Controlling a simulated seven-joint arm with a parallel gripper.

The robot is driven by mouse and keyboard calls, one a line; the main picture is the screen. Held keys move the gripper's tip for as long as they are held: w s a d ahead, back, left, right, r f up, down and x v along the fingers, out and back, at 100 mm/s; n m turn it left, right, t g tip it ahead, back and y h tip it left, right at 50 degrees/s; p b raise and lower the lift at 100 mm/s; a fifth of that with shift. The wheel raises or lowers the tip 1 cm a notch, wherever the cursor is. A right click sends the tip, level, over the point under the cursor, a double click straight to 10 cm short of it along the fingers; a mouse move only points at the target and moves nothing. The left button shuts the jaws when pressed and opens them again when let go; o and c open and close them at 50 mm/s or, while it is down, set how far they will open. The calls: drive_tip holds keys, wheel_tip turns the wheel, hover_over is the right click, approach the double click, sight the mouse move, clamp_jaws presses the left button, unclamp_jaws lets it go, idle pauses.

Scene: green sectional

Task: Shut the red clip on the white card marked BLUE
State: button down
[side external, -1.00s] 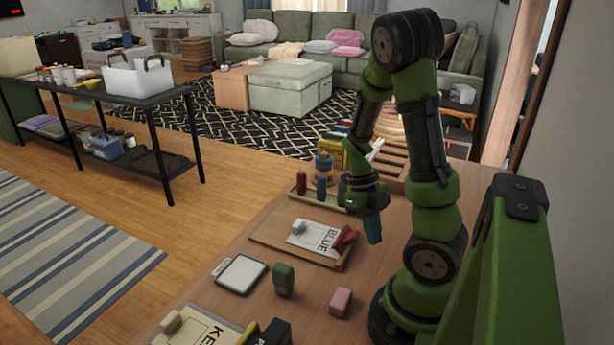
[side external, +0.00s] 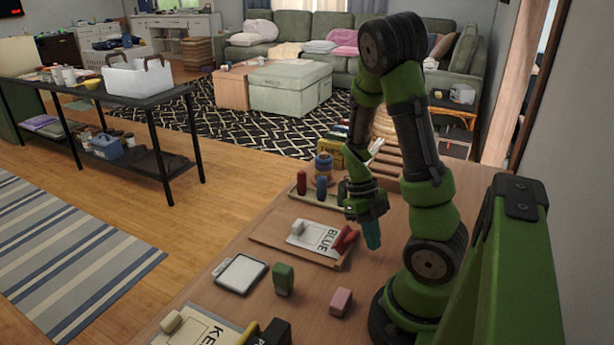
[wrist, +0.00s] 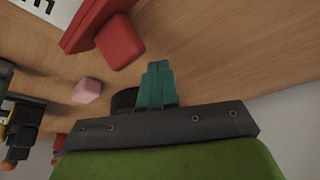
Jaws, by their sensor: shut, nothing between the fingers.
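The white card marked BLUE (side external: 315,237) lies on a wooden board (side external: 272,246) on the table. The red clip (side external: 344,238) sits at the card's right end, by the lettering. From the side I cannot tell whether its jaws are open or shut. In the wrist view the red clip (wrist: 118,42) is large at the top, with a corner of the white card (wrist: 38,8) beyond it. My gripper (side external: 372,236) has teal fingers, shut and empty, just right of the clip and apart from it. Its fingertips (wrist: 158,68) also show in the wrist view.
A pink block (side external: 341,301), a green block (side external: 284,279) and a white tablet-like tray (side external: 240,273) lie nearer the camera. A tray with red and blue pegs (side external: 310,190) stands behind the board. Another card (side external: 205,328) is at the front edge.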

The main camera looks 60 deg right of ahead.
drive_tip(key=shift+f, duration=0.3)
drive_tip(key=shift+w+r, duration=0.25)
drive_tip(key=shift+w, duration=0.35)
drive_tip(key=shift+w+r, duration=0.25)
drive_tip(key=shift+w, duration=0.3)
drive_tip(key=shift+r, duration=0.1)
wheel_tip(320, 180, up, 7)
idle(1.0)
